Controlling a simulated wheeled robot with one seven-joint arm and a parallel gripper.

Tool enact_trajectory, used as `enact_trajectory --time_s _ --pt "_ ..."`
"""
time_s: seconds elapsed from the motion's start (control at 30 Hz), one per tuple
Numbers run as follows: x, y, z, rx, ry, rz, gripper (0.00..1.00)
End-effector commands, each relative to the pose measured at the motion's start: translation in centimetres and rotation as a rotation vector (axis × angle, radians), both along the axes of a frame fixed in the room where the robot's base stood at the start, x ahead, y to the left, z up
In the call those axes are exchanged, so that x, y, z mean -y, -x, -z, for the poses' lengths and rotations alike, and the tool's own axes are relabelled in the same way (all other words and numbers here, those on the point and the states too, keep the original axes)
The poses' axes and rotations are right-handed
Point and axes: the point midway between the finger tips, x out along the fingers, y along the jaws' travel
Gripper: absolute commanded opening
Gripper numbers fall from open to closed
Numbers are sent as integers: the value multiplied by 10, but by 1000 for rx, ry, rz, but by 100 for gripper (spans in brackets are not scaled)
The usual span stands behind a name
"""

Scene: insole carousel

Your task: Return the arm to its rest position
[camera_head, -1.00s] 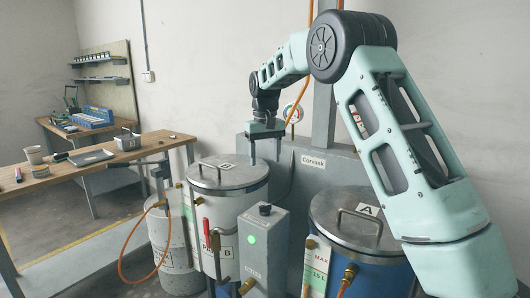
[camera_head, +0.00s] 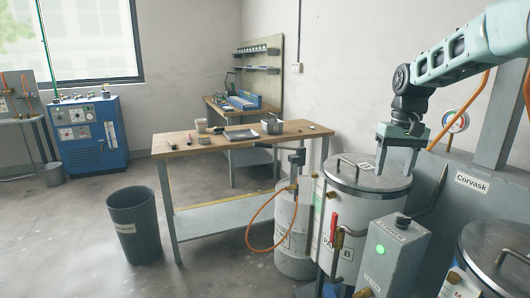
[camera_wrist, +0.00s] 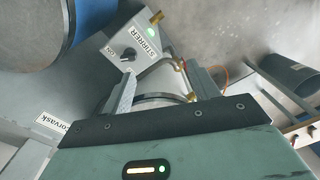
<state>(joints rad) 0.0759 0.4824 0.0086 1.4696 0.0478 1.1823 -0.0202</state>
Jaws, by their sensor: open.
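My gripper (camera_head: 395,170) is open and empty, pointing down. In the head view its fingers overlap the right part of the lid (camera_head: 345,183) of the steel tank marked B (camera_head: 345,232). I cannot tell how far above the lid they are. My arm reaches in from the upper right, above the grey Corvask cabinet (camera_head: 455,205). In the wrist view the two fingers (camera_wrist: 163,88) stand apart. The stirrer box (camera_wrist: 138,52) with its green light lies beyond them, and part of the tank shows between them.
The grey stirrer control box (camera_head: 395,262) stands in front of tank B, and another lidded tank (camera_head: 497,240) stands at the right. A gauge (camera_head: 453,122) and an upright post stand near my arm. A wooden bench (camera_head: 185,142) and a bin (camera_head: 135,225) are left, with open floor around the bin.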

Motion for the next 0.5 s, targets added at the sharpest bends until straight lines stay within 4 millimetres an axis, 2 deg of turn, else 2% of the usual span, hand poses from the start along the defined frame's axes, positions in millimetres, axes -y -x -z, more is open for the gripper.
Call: enact_trajectory --time_s 0.03,0.1,0.17,0.2,0.27,0.33,0.4,0.5 --pt "-36 19 1 2 -15 -60 60" --pt "-79 47 5 4 -33 -137 60" --pt "-113 75 10 7 -44 -203 60" --pt "-133 96 13 8 -51 -247 60" --pt "-161 130 19 9 -57 -316 60" --pt "-187 173 28 10 -59 -395 60" --pt "-206 218 38 13 -54 -475 60" --pt "-220 278 53 16 -42 -576 60"
